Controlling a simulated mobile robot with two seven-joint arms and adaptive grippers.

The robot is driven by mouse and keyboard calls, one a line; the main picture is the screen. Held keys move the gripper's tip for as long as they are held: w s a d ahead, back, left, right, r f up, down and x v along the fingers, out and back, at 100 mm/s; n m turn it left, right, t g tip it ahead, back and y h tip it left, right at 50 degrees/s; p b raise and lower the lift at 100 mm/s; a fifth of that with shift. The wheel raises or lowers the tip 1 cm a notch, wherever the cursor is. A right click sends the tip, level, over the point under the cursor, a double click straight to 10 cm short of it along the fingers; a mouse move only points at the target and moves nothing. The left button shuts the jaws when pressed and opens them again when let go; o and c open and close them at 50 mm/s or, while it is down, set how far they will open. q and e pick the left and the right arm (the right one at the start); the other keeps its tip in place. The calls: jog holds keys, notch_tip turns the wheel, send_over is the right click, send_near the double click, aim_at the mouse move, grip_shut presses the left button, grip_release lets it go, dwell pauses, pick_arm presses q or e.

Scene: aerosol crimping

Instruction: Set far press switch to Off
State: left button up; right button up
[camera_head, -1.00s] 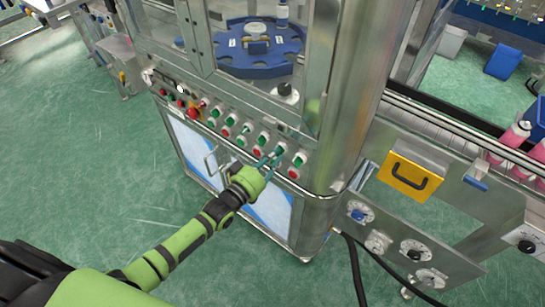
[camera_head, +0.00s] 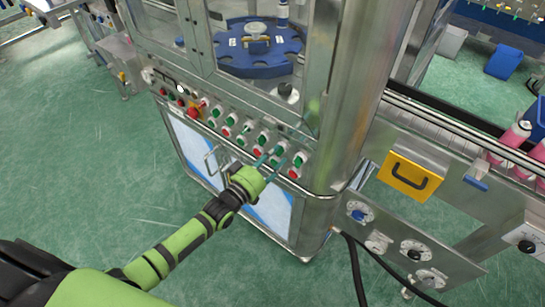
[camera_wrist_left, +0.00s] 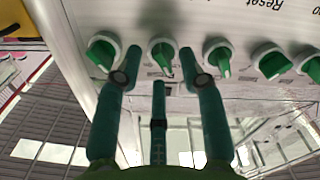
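A row of green rotary switches with white collars is on the machine's steel front panel. One switch (camera_wrist_left: 163,54) sits between and just beyond my left gripper's fingertips (camera_wrist_left: 161,80) in the left wrist view. Its pointer is tilted. Other switches stand to its left (camera_wrist_left: 102,50) and right (camera_wrist_left: 218,55). In the head view my left gripper (camera_head: 272,160) is at the right part of the panel, near the rightmost green switch (camera_head: 300,159). Its teal fingers are apart, holding nothing visible; contact cannot be told. Labels do not show which switch is the far press one. My right gripper is not in view.
Red buttons (camera_head: 293,173) sit below the switches. A larger red knob (camera_head: 193,110) is further left on the panel. A cabinet door with a handle (camera_head: 209,162) is below. A steel column (camera_head: 345,90) stands right of the panel. Green floor (camera_head: 110,160) is open at left.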

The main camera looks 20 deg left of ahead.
pick_arm(q)
jog(key=v, duration=1.2)
jog(key=s+a+f+m+g+y, duration=0.1)
jog(key=s+a+f+g+y, duration=0.2)
jog(key=f, duration=0.7)
jog(key=s+f+g, duration=0.2)
jog(key=s+f, duration=0.4)
jog(key=f, duration=0.3)
jog(key=s+a+f+m+g+y, duration=0.1)
jog(key=s+a+f+g+y, duration=0.2)
jog(key=f, duration=0.7)
jog(key=s+d+f+m+g, duration=0.1)
jog(key=s+f+g, duration=0.3)
jog(key=s, duration=0.7)
jog(key=s+d+f+m+g, duration=0.1)
jog(key=s+d+f+g, duration=0.2)
jog(key=s+f, duration=0.4)
jog(key=s+g, duration=0.1)
jog(key=s, duration=0.4)
jog(key=shift+s+m, duration=0.2)
jog(key=shift+m, duration=0.1)
jog(key=shift+d, duration=0.1)
